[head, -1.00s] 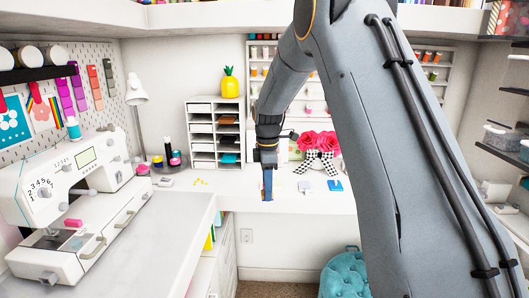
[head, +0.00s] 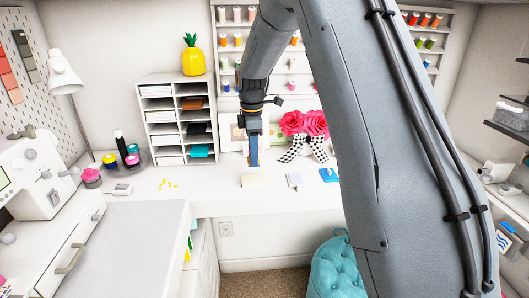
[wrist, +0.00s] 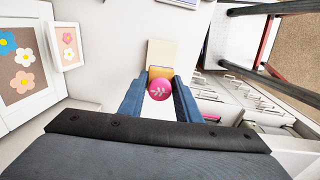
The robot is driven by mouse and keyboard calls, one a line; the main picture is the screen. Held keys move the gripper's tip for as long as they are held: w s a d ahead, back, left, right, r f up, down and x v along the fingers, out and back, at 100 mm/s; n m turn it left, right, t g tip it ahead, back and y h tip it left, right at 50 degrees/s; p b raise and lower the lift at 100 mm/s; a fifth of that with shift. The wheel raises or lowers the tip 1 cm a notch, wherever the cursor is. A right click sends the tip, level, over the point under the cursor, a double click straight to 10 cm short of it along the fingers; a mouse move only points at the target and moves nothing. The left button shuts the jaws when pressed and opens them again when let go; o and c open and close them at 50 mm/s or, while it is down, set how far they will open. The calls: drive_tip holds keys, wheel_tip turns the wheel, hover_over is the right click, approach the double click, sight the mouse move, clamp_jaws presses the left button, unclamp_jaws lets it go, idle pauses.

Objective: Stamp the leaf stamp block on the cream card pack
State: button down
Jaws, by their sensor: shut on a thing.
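My gripper (head: 253,164) hangs fingers-down over the back desk, with blue fingers. In the wrist view my gripper (wrist: 160,92) is shut on the leaf stamp block (wrist: 159,89), which shows a round pink top with a pale leaf mark. A tan, yellowish face shows just beyond the pink top; I cannot tell whether it belongs to the block. The cream card pack (head: 255,180) lies flat on the desk, just below the fingertips in the head view. In the wrist view the pack (wrist: 161,51) shows beyond the block. I cannot tell whether block and pack touch.
A small grey-white item (head: 294,181) and a blue item (head: 328,175) lie right of the pack. Yellow bits (head: 168,184) lie to the left. A white cubby shelf (head: 150,120) and pink roses (head: 303,123) stand behind. A teal chair (head: 338,268) sits below the desk.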

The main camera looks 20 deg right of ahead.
drive_tip(key=shift+d, duration=0.25)
drive_tip(key=shift+a, duration=0.1)
drive_tip(key=shift+f, duration=0.1)
drive_tip(key=b, duration=0.1)
hover_over(255, 178)
drive_tip(key=shift+f, duration=2.2)
drive_tip(key=shift+s+f, duration=0.1)
drive_tip(key=shift+f, duration=0.8)
idle(0.4)
drive_tip(key=c, duration=2)
unclamp_jaws()
clamp_jaws()
drive_tip(key=shift+r+p, duration=1.55)
drive_tip(key=shift+r, duration=1.6)
